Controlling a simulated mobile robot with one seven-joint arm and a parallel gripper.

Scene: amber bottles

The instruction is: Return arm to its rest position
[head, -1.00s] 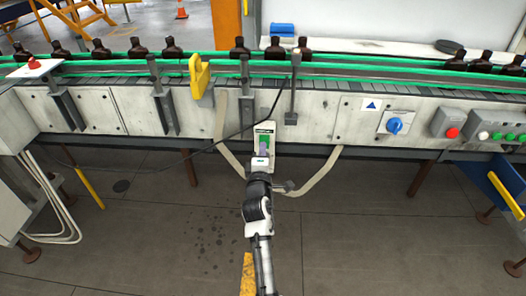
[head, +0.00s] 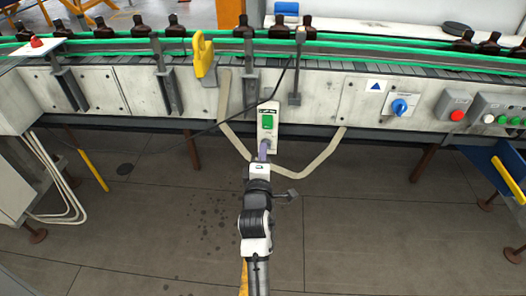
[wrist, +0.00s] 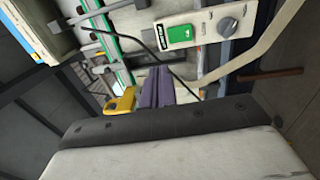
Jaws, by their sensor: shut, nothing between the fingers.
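My gripper (head: 263,150) is in the lower middle of the head view, in front of and just below a pale switch box with a green button (head: 268,122). In the wrist view my gripper's purple fingers (wrist: 156,92) are together with nothing between them. The switch box also shows there, with its green button (wrist: 180,34) and a grey knob (wrist: 228,24), apart from the fingers. My arm reaches up from the bottom of the head view.
A conveyor (head: 130,90) with green rails carries several amber bottles (head: 306,28). A yellow handle (head: 204,55), a blue rotary switch (head: 399,107) and a red button (head: 457,115) are on its front. A beige hose (head: 318,157) hangs beside my gripper. The floor (head: 350,230) is open.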

